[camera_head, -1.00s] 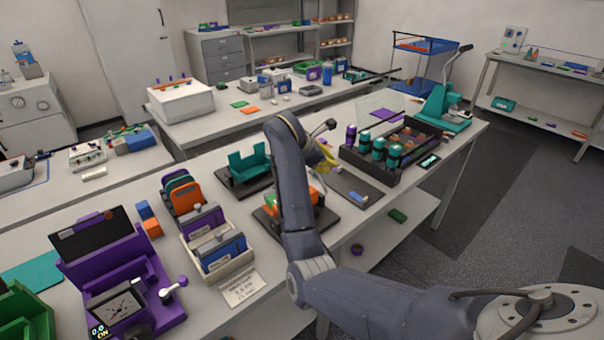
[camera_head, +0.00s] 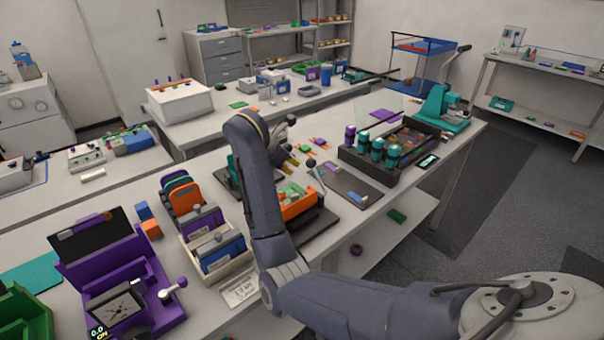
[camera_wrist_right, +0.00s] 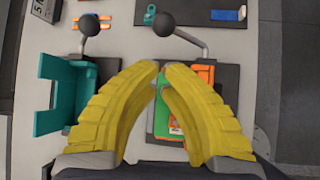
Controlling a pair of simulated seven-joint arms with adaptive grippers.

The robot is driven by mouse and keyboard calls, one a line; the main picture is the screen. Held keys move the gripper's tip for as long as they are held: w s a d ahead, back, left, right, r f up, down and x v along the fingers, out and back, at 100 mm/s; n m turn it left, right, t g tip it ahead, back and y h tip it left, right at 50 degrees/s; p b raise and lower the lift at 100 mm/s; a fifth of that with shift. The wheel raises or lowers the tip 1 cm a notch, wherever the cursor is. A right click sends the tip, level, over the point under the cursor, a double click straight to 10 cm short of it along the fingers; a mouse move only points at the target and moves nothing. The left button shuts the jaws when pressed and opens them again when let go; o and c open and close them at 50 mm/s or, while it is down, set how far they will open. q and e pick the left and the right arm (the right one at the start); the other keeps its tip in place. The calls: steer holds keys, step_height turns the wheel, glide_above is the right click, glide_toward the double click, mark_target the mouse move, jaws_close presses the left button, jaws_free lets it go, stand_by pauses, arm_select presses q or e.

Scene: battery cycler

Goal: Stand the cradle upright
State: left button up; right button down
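A teal U-shaped cradle (camera_wrist_right: 62,95) stands on a dark base at the left of the right wrist view. In the head view it is mostly hidden behind my right arm, with a teal edge (camera_head: 235,168) showing. My right gripper (camera_wrist_right: 162,68) has yellow fingers with tips almost together and nothing clearly held. In the head view the right gripper (camera_head: 291,168) is above the table, right of the teal cradle. In the wrist view its fingers overlap an orange holder (camera_wrist_right: 205,75) with green parts; this holder (camera_head: 300,208) sits on a dark base. My left gripper is out of view.
Two black-knobbed levers (camera_wrist_right: 163,24) (camera_wrist_right: 88,25) rise near the fingertips. A holder of upright plates (camera_head: 217,245) and a purple tester (camera_head: 118,285) are left.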

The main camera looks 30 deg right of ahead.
steer(key=shift+x, duration=5.05)
steer(key=shift+a, duration=0.15)
steer(key=shift+r, duration=0.1)
